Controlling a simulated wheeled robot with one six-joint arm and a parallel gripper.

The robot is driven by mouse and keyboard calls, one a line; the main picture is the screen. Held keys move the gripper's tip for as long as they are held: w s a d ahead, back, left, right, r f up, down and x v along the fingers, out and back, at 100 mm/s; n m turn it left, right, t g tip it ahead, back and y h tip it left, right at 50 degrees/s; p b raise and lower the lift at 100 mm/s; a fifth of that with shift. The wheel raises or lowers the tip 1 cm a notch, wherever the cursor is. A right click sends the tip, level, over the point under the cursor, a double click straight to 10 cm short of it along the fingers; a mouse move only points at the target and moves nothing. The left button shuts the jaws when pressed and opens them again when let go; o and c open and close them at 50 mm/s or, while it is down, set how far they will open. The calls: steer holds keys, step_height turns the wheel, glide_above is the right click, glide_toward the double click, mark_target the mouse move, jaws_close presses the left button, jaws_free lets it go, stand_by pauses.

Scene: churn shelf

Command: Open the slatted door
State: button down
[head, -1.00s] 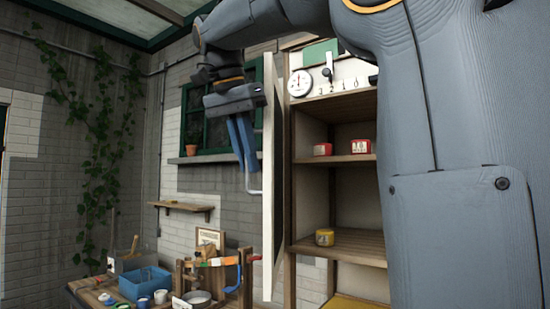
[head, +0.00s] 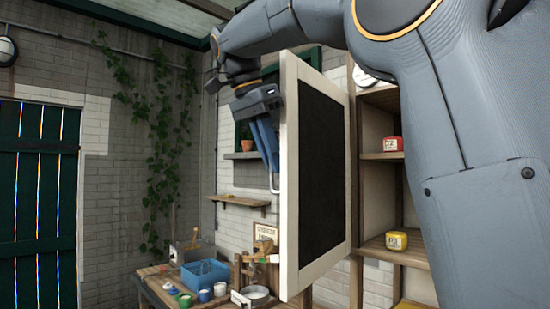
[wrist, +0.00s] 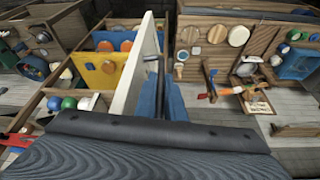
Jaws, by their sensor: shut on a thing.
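The cabinet door (head: 290,200) has a pale frame and a dark inner panel and stands swung open from the wooden shelf unit (head: 382,166). I see its inner face; its outer face and any slats there are hidden. My gripper (head: 269,162) points down on the outer side, its blue fingers shut on the door's pale bar handle (head: 274,184). In the wrist view, the door's edge (wrist: 138,68) rises just left of the gripper (wrist: 167,92). The grip on the handle is partly hidden there.
The shelf holds a red tin (head: 393,144) and a yellow tin (head: 396,240). A workbench with a blue crate (head: 205,273) and paint pots stands below left of the door. A small wall shelf (head: 238,201) is behind. A green plank door (head: 38,200) is at far left.

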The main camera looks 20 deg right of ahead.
steer(key=c, duration=2.1)
jaws_free()
steer(key=shift+d, duration=0.15)
steer(key=v, duration=0.7)
steer(key=shift+a+r, duration=0.25)
steer(key=shift+r, duration=0.05)
